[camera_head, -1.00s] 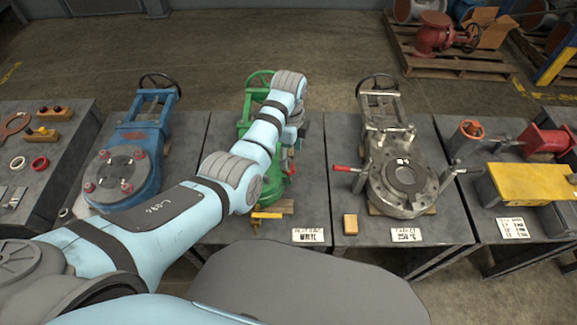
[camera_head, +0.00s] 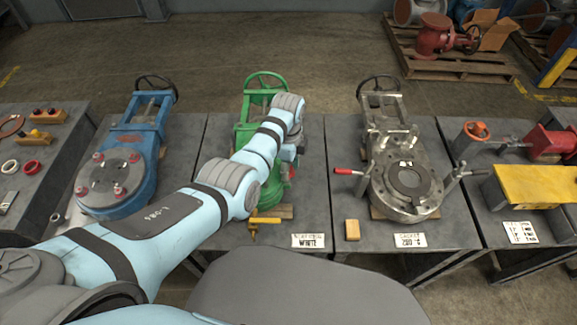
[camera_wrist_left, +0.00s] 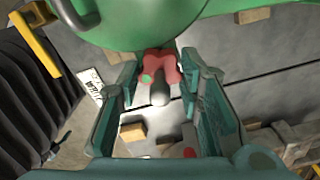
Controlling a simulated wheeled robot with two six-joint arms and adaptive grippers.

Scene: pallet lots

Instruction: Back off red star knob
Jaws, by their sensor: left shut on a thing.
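The red star knob (camera_wrist_left: 160,64) shows in the left wrist view against the green valve body (camera_wrist_left: 140,22). My left gripper (camera_wrist_left: 160,76) has one finger on each side of it and is shut on it. A dark rounded end stands out below the knob, between the fingers. In the head view the green valve (camera_head: 265,82) lies on the middle bench, largely covered by my left arm. My left gripper (camera_head: 290,150) is mostly hidden there behind my wrist, at the valve's right side. My right gripper is in neither view.
A blue valve (camera_head: 128,180) lies on the bench to the left, and a bare metal valve (camera_head: 425,180) with a red-handled lever (camera_head: 348,171) to the right. A yellow-handled tool (camera_head: 264,220) and a small wooden block (camera_head: 352,229) lie near the bench's front edge.

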